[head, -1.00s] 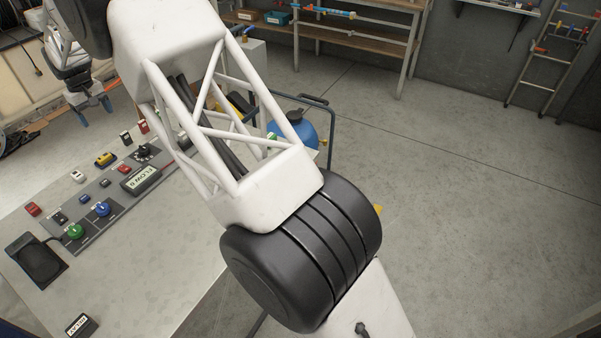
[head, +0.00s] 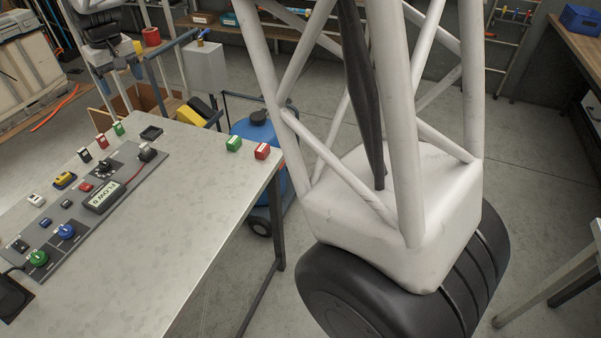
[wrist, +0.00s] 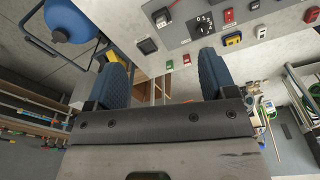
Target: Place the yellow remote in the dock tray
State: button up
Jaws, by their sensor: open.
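A shallow black tray (head: 151,133) lies on the bench past the panel's far end, and in the wrist view (wrist: 147,46). A larger black tray (head: 10,297) is partly cut off at the left edge; I cannot tell which tray is the dock tray. My gripper (wrist: 162,66) is open with nothing between its blue fingers. In the head view it is beyond the bench's far edge, apart from the remote.
The panel (head: 90,200) holds knobs, switches and a FLOW display (head: 101,197). Small green (head: 233,144) and red (head: 262,151) blocks sit near the bench's right corner. A blue tank (head: 262,140) stands beyond the bench. The bench's near middle is clear.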

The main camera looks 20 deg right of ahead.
jog(key=s+d+r+m, duration=0.1)
jog(key=s+d+r, duration=0.1)
jog(key=s+d, duration=0.8)
jog(key=s+d+r+m, duration=0.2)
jog(key=s+d, duration=0.8)
jog(key=s+d+f+m, duration=0.1)
jog(key=s+d+f, duration=0.1)
jog(key=s, duration=0.6)
jog(key=s+d+f+m+t, duration=0.1)
jog(key=s+d+f, duration=0.2)
jog(key=s+d, duration=0.2)
jog(key=s+d+f, duration=0.2)
jog(key=s+d, duration=0.1)
jog(key=s, duration=0.8)
jog(key=shift+s+d+f+m+t+h, duration=0.15)
jog(key=shift+s+d+m+t+h, duration=0.15)
jog(key=shift+m, duration=0.1)
jog(key=shift+w, duration=0.1)
